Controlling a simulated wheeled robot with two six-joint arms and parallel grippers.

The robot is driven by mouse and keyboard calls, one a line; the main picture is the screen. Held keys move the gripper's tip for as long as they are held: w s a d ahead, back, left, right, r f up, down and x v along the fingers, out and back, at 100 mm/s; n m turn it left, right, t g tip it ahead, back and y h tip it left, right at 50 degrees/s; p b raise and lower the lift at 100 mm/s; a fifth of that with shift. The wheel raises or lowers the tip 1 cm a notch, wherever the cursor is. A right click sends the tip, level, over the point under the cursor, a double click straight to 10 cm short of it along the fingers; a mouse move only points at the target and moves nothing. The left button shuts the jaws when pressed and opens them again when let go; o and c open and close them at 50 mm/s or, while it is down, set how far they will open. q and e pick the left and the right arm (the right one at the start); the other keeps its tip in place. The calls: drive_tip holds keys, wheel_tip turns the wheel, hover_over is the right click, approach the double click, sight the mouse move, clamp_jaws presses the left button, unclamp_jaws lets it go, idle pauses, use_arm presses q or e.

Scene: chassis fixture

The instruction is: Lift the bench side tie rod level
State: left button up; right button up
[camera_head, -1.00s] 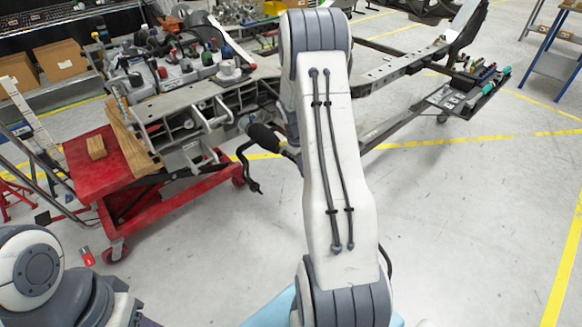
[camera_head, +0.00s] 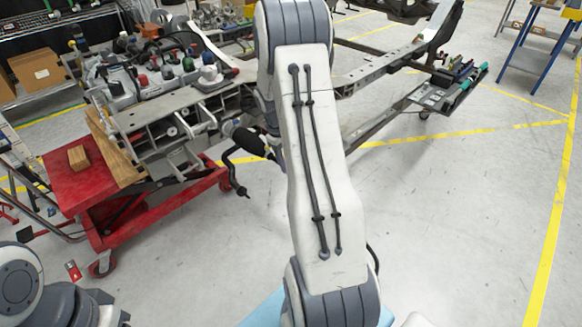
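A black ribbed boot (camera_head: 250,142) sticks out from the near side of the metal chassis frame. A dark, bent rod (camera_head: 235,175), which looks like the tie rod, hangs down from it, its lower end drooping above the floor. The large white link of one of my arms stands upright in the middle of the view and hides what lies directly behind it. The rounded grey joint of my other arm shows at the lower left. Neither gripper is in view, so I cannot see anything held.
The chassis frame (camera_head: 375,72) reaches back to the upper right. A red wheeled stand (camera_head: 75,190) with a wooden block (camera_head: 78,158) is under its left end. A tool tray (camera_head: 440,92) sits by the far rail. A blue-legged bench (camera_head: 535,58) stands upper right. The floor at right is clear.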

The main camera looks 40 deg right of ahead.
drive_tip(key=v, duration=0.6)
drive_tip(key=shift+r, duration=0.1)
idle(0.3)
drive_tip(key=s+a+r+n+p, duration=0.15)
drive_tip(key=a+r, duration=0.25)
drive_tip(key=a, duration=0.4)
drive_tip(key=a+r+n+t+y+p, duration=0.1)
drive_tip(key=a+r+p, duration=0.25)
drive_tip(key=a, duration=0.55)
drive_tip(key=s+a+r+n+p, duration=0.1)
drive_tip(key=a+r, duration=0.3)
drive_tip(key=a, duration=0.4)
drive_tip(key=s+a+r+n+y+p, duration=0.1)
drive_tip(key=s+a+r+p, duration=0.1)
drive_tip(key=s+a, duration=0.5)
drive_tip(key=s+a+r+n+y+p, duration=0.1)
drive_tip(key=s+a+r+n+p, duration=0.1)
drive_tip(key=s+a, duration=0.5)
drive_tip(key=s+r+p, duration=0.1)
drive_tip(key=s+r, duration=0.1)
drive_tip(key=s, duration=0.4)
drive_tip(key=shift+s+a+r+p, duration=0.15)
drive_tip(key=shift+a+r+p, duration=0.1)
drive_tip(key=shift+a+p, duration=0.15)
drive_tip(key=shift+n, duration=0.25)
